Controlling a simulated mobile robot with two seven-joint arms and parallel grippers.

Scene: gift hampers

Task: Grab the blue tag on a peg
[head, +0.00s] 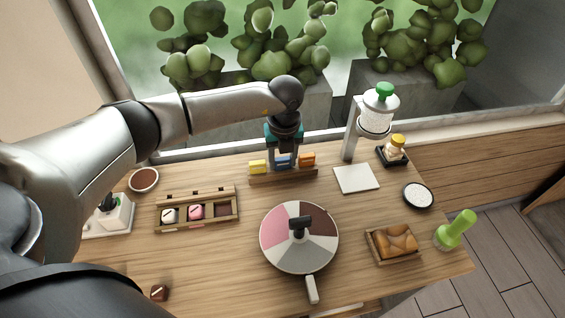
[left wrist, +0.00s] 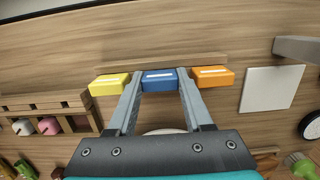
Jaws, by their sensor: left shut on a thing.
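The blue tag (left wrist: 159,80) hangs in the middle of a row on a wooden peg rack (head: 262,183), between a yellow tag (head: 258,167) and an orange tag (head: 307,159). My left gripper (left wrist: 158,84) has its two grey fingers on either side of the blue tag and is shut on it. In the head view the left gripper (head: 284,158) reaches down to the rack, and the blue tag (head: 284,162) shows partly behind its fingers. The tag still sits in line with its neighbours. The peg itself is hidden. My right gripper is in neither view.
A round sectioned turntable (head: 322,238) with a handle stands in front of the rack. A wooden box with sweets (head: 193,225) is to the left, a white square (head: 356,178) and a dispenser (head: 351,137) to the right. Bare table lies between the rack and the box.

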